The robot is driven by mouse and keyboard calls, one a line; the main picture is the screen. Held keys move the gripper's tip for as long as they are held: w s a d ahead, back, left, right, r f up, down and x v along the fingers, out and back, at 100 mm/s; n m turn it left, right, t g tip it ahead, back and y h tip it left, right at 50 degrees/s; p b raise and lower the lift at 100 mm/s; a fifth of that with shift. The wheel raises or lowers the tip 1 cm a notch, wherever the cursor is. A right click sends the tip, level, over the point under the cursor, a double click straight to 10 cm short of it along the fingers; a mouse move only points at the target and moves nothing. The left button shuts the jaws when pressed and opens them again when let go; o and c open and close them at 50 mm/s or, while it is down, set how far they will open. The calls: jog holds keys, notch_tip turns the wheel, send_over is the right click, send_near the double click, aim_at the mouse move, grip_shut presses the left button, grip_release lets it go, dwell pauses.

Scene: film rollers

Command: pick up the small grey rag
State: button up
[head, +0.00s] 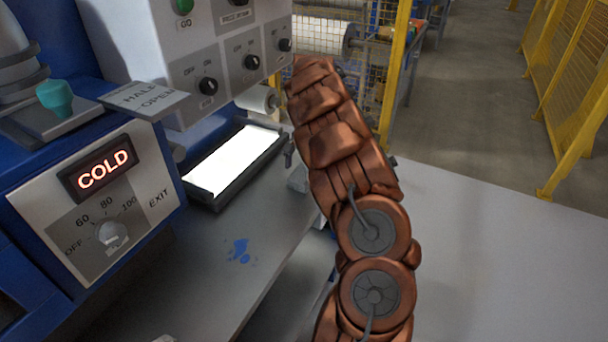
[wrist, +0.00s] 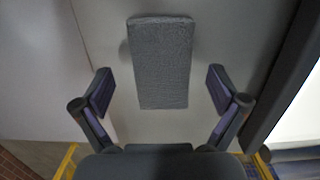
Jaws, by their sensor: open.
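The small grey rag (wrist: 160,65) shows in the wrist view as a flat, textured rectangle on a light grey surface. My gripper (wrist: 160,92) is open, with one finger to the left of the rag and one to the right, both apart from it. How far the fingers are above the surface I cannot tell. In the head view a small part of the rag (head: 298,178) shows beside my copper-coloured arm, which hides the rest. My gripper is mostly hidden behind the arm there.
A lit white panel in a black frame (head: 276,151) lies left of the rag. A blue machine with a COLD display (head: 98,170) and knobs stands at the left. Blue spots (head: 239,251) mark the grey shelf. Yellow fencing (head: 575,110) stands at the back right.

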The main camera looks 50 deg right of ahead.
jog(key=shift+f, duration=0.7)
jog(key=c, duration=1.1)
